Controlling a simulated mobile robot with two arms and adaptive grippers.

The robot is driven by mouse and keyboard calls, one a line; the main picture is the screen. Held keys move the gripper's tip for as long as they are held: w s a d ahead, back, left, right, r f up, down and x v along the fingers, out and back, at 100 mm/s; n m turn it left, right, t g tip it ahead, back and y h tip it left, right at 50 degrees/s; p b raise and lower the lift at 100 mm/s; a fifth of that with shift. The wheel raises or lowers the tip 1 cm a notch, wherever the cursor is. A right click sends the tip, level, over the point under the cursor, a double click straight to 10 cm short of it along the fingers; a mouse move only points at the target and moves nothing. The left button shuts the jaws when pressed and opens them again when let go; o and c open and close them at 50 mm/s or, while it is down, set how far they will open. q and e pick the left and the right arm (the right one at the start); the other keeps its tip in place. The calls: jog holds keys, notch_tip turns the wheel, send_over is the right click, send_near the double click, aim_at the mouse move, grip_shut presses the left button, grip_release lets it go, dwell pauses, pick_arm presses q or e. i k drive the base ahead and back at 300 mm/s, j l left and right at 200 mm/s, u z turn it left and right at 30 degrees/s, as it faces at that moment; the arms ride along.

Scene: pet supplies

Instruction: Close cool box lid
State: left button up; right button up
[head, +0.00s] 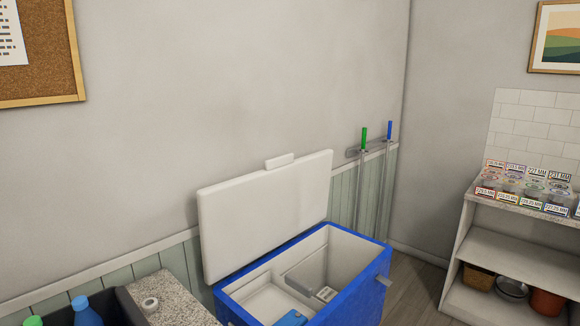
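The cool box (350,290) is blue outside with a white inside, and stands against the wall at the lower middle of the head view. Its white lid (265,212) is open, standing up at the back and leaning towards the wall. A small white tab sits on the lid's upper edge. The box's lower front is cut off by the frame edge. Neither of my grippers shows in this view.
A shelf unit (515,225) stands far right, past open floor.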

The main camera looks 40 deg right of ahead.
aim_at(243, 219)
jog(key=z, duration=1.2)
jog(key=i+l+z, duration=0.9)
jog(key=i+z, duration=0.2)
jog(key=i+l, duration=0.15)
jog(key=i, duration=0.4)
jog(key=i+l, duration=0.15)
jog(key=i, duration=0.4)
jog(key=i+l, duration=0.15)
jog(key=i, duration=0.4)
jog(key=i+u, duration=0.25)
jog(key=u, duration=0.2)
jog(key=i+u, duration=0.2)
jog(key=u, duration=0.25)
jog(key=i+l+u, duration=0.2)
jog(key=u, duration=0.25)
jog(key=i+l+u, duration=0.15)
jog(key=u, duration=0.3)
jog(key=l, duration=0.1)
